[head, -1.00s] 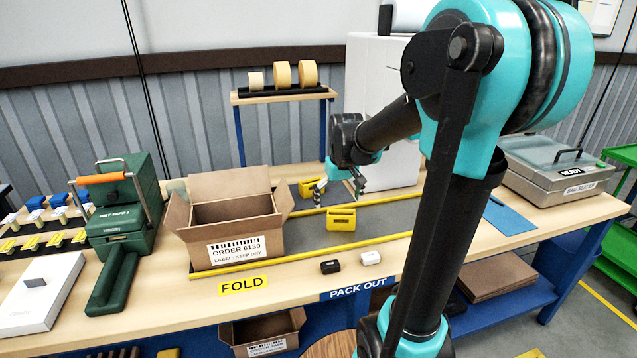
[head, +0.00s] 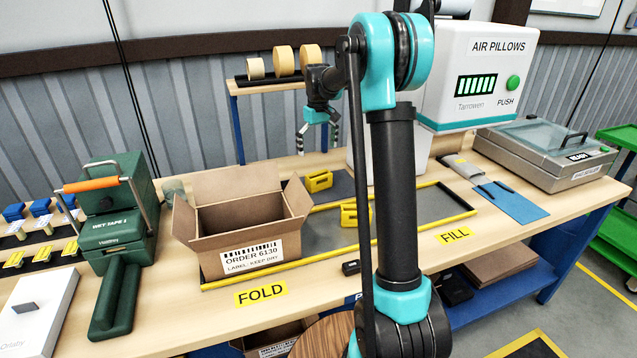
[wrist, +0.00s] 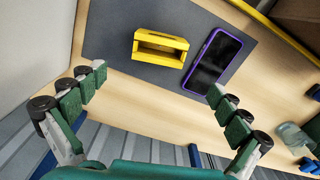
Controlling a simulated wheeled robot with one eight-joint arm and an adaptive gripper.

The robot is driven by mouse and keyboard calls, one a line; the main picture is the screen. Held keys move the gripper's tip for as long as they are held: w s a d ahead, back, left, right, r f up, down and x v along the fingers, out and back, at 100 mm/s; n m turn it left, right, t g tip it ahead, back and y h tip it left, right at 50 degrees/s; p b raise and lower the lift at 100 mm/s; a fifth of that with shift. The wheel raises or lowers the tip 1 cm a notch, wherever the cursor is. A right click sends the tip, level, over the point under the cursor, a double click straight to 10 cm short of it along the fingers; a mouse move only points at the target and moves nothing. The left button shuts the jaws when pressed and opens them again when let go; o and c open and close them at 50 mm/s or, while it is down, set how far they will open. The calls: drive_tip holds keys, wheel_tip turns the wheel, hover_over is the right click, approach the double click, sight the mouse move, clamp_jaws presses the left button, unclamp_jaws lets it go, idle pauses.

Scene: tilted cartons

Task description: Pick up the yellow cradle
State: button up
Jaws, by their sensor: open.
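Two yellow cradles show in the head view. My gripper (head: 318,138) is open and empty, raised above and behind the back cradle. In the wrist view a yellow cradle (wrist: 160,48) lies on the dark mat, beyond my open fingertips (wrist: 158,83) and roughly centred between them, with nothing touching it.
A purple-edged phone (wrist: 216,62) lies close to the cradle's right on the mat. An open carton (head: 240,230) stands left of the cradles. A tape shelf (head: 285,82) is behind, and the white air-pillow machine (head: 478,85) stands to the right.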

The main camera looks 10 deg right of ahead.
sight(319, 178)
drive_tip(key=f, duration=1.1)
drive_tip(key=shift+s+d+f, duration=0.15)
drive_tip(key=shift+s+f, duration=0.05)
drive_tip(key=shift+f, duration=0.2)
drive_tip(key=c, duration=1.2)
drive_tip(key=shift+r, duration=0.1)
